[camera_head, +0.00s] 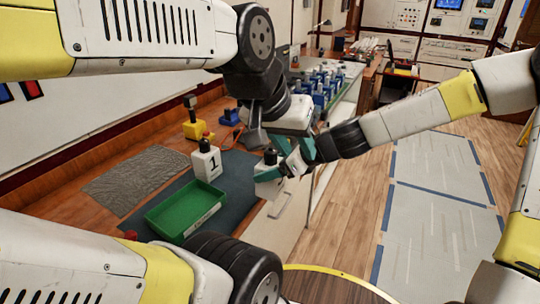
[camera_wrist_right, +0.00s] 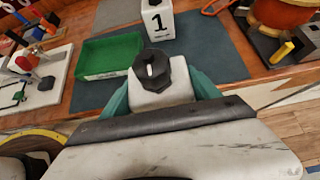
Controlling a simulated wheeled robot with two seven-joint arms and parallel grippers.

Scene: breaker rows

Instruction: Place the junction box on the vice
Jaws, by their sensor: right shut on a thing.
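A white box with a black knob, apparently the junction box (camera_head: 267,188), is between the teal fingers of my right gripper (camera_head: 270,174). It also shows in the right wrist view (camera_wrist_right: 160,98), held upright beside the bench edge. My right gripper (camera_wrist_right: 160,90) is shut on it. My left gripper (camera_head: 299,146) hangs from above, just behind and close to my right gripper; its fingertips are partly hidden, so I cannot tell whether it is open. A grey metal block with a yellow handle (camera_wrist_right: 304,42) at the right of the wrist view may be the vice; I cannot be sure.
A similar white box marked 1 (camera_head: 206,163) stands on the dark mat (camera_head: 236,185), beside an empty green tray (camera_head: 180,212). A grey textured sheet (camera_head: 135,180), a yellow block (camera_head: 195,130) and a blue piece (camera_head: 229,118) lie further back. Several blue items (camera_head: 325,85) stand on the far bench.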

